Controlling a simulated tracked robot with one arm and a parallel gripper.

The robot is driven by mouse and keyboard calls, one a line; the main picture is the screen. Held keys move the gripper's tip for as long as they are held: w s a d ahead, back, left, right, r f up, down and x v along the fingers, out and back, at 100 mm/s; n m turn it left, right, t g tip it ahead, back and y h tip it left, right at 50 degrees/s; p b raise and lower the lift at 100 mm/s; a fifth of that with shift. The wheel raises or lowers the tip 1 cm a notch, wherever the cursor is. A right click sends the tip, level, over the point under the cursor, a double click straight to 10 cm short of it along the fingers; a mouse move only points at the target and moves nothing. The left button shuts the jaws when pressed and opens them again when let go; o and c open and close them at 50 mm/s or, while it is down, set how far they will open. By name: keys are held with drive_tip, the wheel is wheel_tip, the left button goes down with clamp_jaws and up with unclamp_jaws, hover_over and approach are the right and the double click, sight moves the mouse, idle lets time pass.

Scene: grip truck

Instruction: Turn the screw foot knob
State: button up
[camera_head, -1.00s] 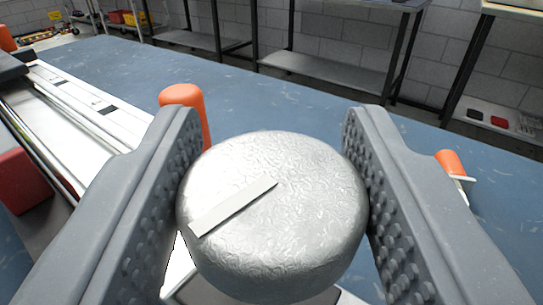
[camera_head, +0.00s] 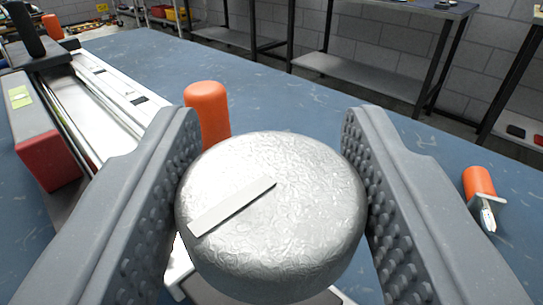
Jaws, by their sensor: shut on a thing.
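The screw foot knob (camera_head: 290,215) is a round, silvery, textured metal knob in the lower middle of the view. A pale raised bar (camera_head: 232,207) on its top slants from lower left to upper right. My gripper (camera_head: 272,190) is shut on the knob, with one grey studded finger against its left side and the other against its right. The underside of the knob and whatever it sits on are mostly hidden; pale metal shows below it.
An orange cylinder (camera_head: 207,112) stands just behind the left finger. A long metal rail assembly (camera_head: 100,105) with a red-sided block (camera_head: 48,160) lies at left. An orange-handled tool (camera_head: 479,182) lies at right on the blue surface (camera_head: 300,100). Shelved tables (camera_head: 380,75) stand behind.

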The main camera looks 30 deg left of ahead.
drive_tip(key=o, duration=0.9)
drive_tip(key=shift+o, duration=0.2)
drive_tip(key=v, duration=1.3)
drive_tip(key=shift+s+d+f, duration=0.15)
drive_tip(key=shift+s+d, duration=0.05)
drive_tip(key=shift+s, duration=0.15)
